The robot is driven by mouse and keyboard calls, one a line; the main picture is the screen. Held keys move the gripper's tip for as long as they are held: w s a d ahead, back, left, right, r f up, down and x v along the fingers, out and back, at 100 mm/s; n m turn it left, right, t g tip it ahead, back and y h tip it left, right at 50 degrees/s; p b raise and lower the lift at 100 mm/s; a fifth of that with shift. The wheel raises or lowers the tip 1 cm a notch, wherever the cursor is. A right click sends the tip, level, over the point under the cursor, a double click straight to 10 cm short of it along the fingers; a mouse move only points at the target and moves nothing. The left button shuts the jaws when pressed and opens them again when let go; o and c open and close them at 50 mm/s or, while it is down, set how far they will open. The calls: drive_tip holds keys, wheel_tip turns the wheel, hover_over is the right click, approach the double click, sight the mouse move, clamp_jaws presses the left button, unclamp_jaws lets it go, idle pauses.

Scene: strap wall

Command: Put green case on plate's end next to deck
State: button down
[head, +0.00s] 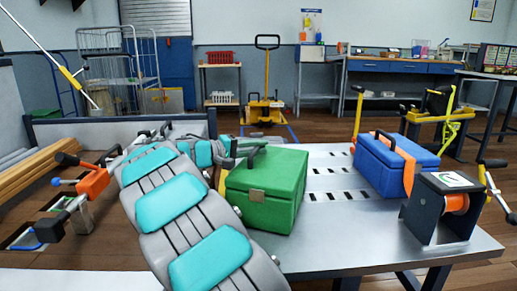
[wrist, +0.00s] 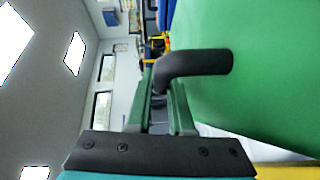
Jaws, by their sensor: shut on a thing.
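The green case (head: 262,192) is upright at the left part of a grey metal surface with dark slots (head: 335,235), probably the plate. I cannot tell whether its underside touches that surface. My gripper (head: 245,150) is at the black handle on its lid. In the wrist view, my gripper (wrist: 160,105) has its jaws closed around one end of the black handle (wrist: 205,62), with the green case (wrist: 260,80) filling the right side. A yellow edge (head: 222,182) shows left of the case. My arm hides the area left of it, and I cannot tell which part is the deck.
A blue case (head: 392,168) with an orange strap stands right on the metal surface, beside a dark winch with an orange spool (head: 440,212). Long wooden beams (head: 45,172) and an orange ratchet tool (head: 92,185) lie left. Bare surface lies between the cases.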

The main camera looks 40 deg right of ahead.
drive_tip(key=shift+r, duration=0.1)
drive_tip(key=c, duration=0.8)
unclamp_jaws()
drive_tip(key=shift+a, duration=0.1)
drive_tip(key=a+r, duration=0.1)
drive_tip(key=a, duration=1)
drive_tip(key=shift+w+a+p, duration=0.3)
drive_tip(key=shift+w+a, duration=0.05)
drive_tip(key=shift+w, duration=0.05)
drive_tip(key=shift+a, duration=0.1)
